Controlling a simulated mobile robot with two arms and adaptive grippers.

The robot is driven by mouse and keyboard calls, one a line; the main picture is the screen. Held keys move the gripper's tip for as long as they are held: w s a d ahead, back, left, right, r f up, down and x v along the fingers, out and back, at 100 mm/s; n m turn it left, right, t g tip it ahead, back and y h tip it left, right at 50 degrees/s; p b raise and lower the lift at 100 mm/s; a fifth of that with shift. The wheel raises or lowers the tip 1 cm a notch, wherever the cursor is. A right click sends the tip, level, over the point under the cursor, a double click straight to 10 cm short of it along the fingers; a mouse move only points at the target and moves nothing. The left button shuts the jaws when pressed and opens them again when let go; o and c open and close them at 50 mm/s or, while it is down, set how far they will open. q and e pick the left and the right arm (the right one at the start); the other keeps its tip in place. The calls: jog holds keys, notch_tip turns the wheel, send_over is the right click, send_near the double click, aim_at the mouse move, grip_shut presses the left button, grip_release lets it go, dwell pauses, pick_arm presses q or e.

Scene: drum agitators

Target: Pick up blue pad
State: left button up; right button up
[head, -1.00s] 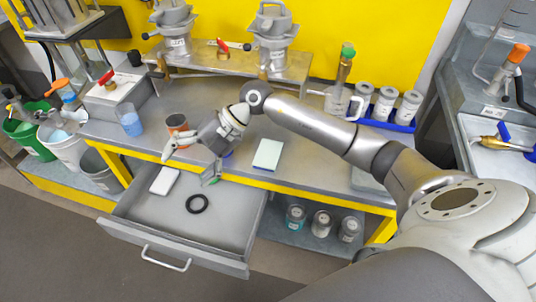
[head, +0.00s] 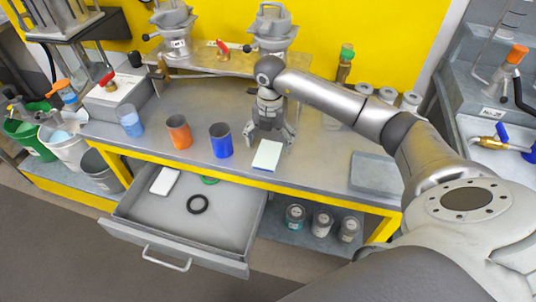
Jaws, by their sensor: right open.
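A pale, slightly greenish rectangular pad (head: 267,155) lies flat near the front edge of the workbench. A flat grey-blue block (head: 374,172) lies farther right on the bench; I cannot tell which of the two is called the blue pad. My right gripper (head: 270,138) points down at the back end of the pale pad, its fingers spread to either side. It is open and empty; I cannot tell whether it touches the pad. My left gripper is out of view.
An orange cup (head: 179,132) and a blue cup (head: 221,140) stand left of the gripper. Metal agitators stand behind.

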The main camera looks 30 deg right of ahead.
aim_at(268, 154)
jog(key=f, duration=0.2)
jog(key=f+p, duration=0.1)
jog(key=shift+a+f, duration=0.35)
jog(key=shift+f, duration=0.5)
jog(key=c, duration=1)
jog(key=shift+c, duration=0.2)
jog(key=shift+r, duration=0.1)
